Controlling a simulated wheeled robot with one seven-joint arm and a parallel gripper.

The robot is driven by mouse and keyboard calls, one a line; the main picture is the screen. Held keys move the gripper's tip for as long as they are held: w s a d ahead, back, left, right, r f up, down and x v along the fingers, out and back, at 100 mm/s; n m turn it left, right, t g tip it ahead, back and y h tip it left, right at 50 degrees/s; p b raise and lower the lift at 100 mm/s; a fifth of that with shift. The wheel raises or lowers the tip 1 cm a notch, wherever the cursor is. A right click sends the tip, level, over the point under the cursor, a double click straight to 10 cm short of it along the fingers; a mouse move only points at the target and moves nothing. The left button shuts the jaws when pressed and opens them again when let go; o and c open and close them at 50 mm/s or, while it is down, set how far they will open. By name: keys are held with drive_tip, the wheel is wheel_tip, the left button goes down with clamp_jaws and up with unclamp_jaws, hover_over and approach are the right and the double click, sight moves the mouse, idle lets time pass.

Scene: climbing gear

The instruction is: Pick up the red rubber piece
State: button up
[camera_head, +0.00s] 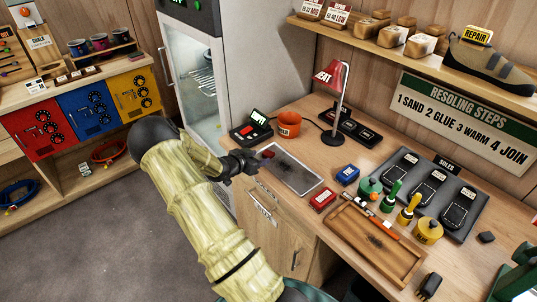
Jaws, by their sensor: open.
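A small dark red piece (268,153), which looks like the red rubber piece, lies on the far left part of a grey mat (299,182) on the workbench. My gripper (254,162) is open at the mat's left edge, just left of the red piece. I see nothing held in it. The gap between its fingers is small and hard to make out. I cannot tell how high it is above the bench.
An orange mug (288,124) and a red lamp (333,73) stand behind the mat. A red box (322,199) and a blue box (347,175) lie to its right. A wooden tray (347,238), tools and black soles (427,187) crowd the right side.

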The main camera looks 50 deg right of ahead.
sight(268, 153)
drive_tip(key=x, duration=0.2)
drive_tip(key=p+x, duration=0.1)
drive_tip(key=x, duration=0.1)
drive_tip(key=shift+s+d+r, duration=0.1)
drive_tip(key=shift+d+r, duration=0.05)
drive_tip(key=shift+r, duration=0.25)
drive_tip(key=shift+d+f, duration=0.2)
drive_tip(key=shift+d, duration=0.05)
drive_tip(key=c, duration=0.7)
